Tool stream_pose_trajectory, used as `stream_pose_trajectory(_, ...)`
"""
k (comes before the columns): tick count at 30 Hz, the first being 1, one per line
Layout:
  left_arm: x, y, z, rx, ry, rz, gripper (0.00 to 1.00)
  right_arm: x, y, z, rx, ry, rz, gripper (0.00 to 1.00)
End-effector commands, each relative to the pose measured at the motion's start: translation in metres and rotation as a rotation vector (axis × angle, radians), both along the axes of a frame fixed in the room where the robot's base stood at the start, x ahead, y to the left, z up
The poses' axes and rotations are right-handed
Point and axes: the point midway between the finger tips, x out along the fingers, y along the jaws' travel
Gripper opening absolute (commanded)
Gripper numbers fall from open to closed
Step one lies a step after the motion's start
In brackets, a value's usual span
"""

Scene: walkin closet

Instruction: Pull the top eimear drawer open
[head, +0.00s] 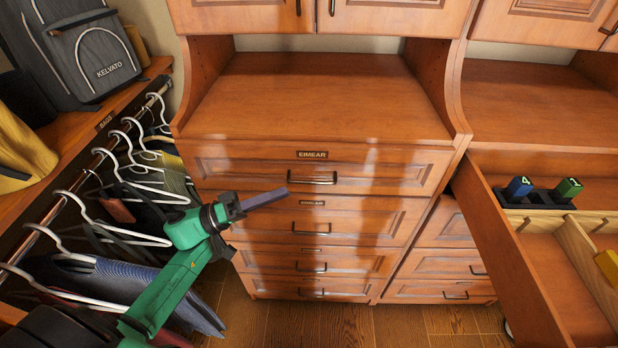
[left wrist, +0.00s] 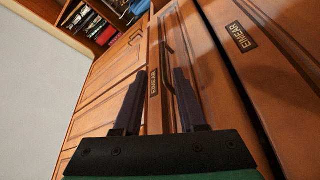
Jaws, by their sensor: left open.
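The top Eimear drawer (head: 390,172) is shut in the wooden dresser, with a name plate (head: 311,155) above its dark bar handle (head: 312,180). My left gripper (head: 285,194) comes in from the left. Its fingers are just below and left of that handle in the head view. In the left wrist view the fingers (left wrist: 155,85) are apart, with nothing between the visible pads. A dark handle (left wrist: 167,62) shows near and between the fingertips, with Eimear plates to both sides. I cannot tell whether a finger touches it. My right gripper is not in view.
More shut drawers (head: 375,262) lie below. At right an open drawer (head: 510,262) sticks out, holding blue and green items. At left, clothes hang on hangers (head: 135,190) beside my left arm, under a shelf with a grey backpack (head: 85,55). The dresser top (head: 320,95) is bare.

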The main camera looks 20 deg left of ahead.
Motion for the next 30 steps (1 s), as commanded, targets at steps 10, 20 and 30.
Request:
stream_pose_trajectory(10,0.039,-0.058,0.016,-0.001,0.0,0.003,0.4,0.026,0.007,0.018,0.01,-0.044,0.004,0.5)
stream_pose_trajectory(20,0.041,-0.061,0.015,0.0,0.001,0.004,0.25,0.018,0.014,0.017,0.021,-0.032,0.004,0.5)
stream_pose_trajectory(30,0.041,-0.061,0.015,0.0,0.001,0.004,0.0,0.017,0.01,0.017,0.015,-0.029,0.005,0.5)
